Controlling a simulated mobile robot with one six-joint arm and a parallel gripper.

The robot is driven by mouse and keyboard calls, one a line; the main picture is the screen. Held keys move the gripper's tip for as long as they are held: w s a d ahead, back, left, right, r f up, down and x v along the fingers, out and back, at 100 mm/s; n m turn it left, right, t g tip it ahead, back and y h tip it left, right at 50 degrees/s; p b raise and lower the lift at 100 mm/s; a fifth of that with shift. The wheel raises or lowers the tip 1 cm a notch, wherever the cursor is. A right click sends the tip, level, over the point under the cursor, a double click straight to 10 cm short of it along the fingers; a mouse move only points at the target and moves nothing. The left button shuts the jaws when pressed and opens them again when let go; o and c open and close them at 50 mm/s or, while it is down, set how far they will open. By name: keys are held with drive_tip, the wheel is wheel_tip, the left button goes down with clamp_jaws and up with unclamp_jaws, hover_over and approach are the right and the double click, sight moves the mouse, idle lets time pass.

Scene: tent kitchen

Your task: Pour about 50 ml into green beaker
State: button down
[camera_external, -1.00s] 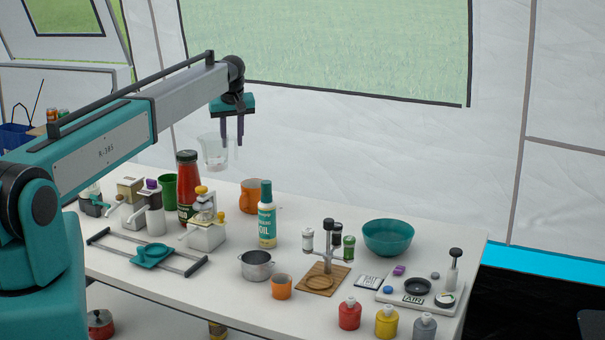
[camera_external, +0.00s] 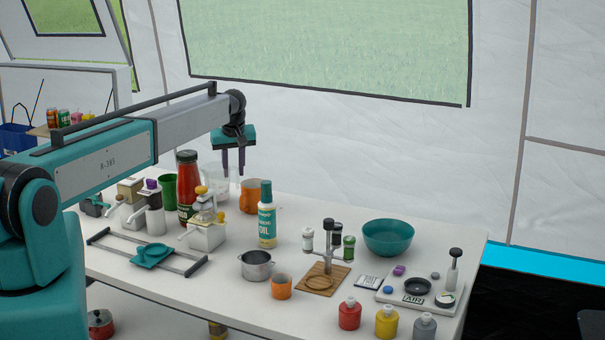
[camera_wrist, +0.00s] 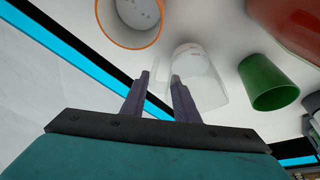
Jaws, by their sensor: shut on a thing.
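A clear jug (camera_external: 216,183) is at the back of the table, partly hidden behind the red jar. My gripper (camera_external: 234,172) is shut on its handle, which shows between the fingers (camera_wrist: 160,85) in the wrist view. The clear jug (camera_wrist: 200,75) appears upright and at or close to the tabletop; I cannot tell whether it touches. The green beaker (camera_external: 168,190) stands left of the red jar. In the wrist view the green beaker (camera_wrist: 268,84) is right of the jug, apart from it. I cannot make out liquid in either.
An orange mug (camera_external: 252,196) stands just right of the jug. The tall red jar (camera_external: 188,190) stands between the green beaker and the jug. An oil bottle (camera_external: 267,222) and a white dispenser (camera_external: 207,234) stand in front. The teal bowl (camera_external: 388,238) is farther right.

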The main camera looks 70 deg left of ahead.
drive_tip(key=shift+s+r, duration=0.15)
drive_tip(key=shift+s+r+t, duration=0.45)
drive_tip(key=shift+s+t, duration=0.1)
drive_tip(key=shift+t, duration=0.05)
drive_tip(key=s+r+t+b, duration=0.1)
drive_tip(key=s+r+t, duration=0.2)
wheel_tip(320, 180, up, 4)
drive_tip(key=n+t+b, duration=0.2)
drive_tip(key=t+b, duration=0.3)
hover_over(201, 169)
drive_tip(key=shift+r, duration=0.15)
drive_tip(key=shift+s+r+t+b, duration=0.3)
drive_tip(key=shift+s+t+b, duration=0.7)
drive_tip(key=shift+b, duration=1.25)
drive_tip(key=shift+w, duration=0.15)
